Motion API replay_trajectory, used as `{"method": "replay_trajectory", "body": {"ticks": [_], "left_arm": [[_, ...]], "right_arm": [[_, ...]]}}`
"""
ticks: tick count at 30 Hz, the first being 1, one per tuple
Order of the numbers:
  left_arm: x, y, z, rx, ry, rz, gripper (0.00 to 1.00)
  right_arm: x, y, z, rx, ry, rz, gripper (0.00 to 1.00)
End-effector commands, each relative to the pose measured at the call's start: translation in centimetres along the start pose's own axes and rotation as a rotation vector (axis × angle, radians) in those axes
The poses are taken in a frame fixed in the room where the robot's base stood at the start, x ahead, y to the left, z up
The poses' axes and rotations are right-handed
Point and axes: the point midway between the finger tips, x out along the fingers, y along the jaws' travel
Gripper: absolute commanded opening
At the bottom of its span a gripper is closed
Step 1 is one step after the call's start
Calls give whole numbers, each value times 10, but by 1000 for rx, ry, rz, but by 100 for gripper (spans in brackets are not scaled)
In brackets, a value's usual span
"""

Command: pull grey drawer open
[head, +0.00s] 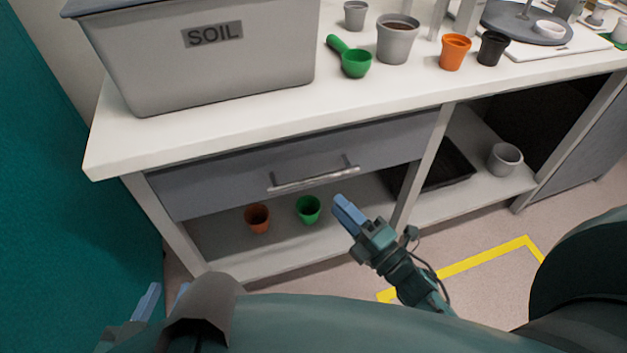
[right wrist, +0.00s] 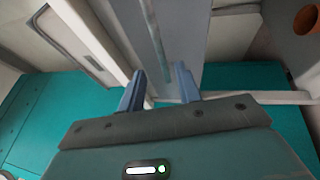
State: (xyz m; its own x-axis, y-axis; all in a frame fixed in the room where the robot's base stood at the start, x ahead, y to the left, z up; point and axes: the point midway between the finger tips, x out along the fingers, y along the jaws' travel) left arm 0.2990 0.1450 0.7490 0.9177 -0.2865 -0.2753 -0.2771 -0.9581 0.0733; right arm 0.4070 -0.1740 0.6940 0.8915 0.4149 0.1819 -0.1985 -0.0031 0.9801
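The grey drawer (head: 225,183) is under the white worktop, and its front looks closed. Its metal bar handle (head: 315,180) runs across the front. My right gripper (head: 346,212) is in front of the drawer, just below the handle's right end in the head view, and seems apart from it. In the right wrist view, the right gripper's two blue fingers (right wrist: 158,90) are spread with nothing between their tips. The handle (right wrist: 153,35) shows there beyond them, lined up with the gap, against the grey front (right wrist: 182,25). My left gripper (head: 166,297) is low at the left, fingers apart and empty, partly hidden.
A grey SOIL bin (head: 210,65), green scoop (head: 353,62) and several pots stand on the worktop (head: 130,140). A black tray (head: 448,168) is on the right shelf.

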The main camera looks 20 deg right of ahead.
Motion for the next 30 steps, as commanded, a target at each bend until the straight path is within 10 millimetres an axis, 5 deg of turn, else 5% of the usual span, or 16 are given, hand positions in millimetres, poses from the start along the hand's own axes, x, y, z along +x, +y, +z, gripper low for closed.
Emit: {"method": "replay_trajectory", "body": {"ticks": [12, 26, 30], "left_arm": [[1, 0, 2, 2, -2, 1, 36], [1, 0, 2, 3, -3, 1, 36], [1, 0, 2, 3, -4, 2, 36]], "right_arm": [[79, 0, 0, 4, -1, 1, 34], [92, 0, 0, 5, -2, -2, 34], [92, 0, 0, 5, -2, -2, 23]]}}
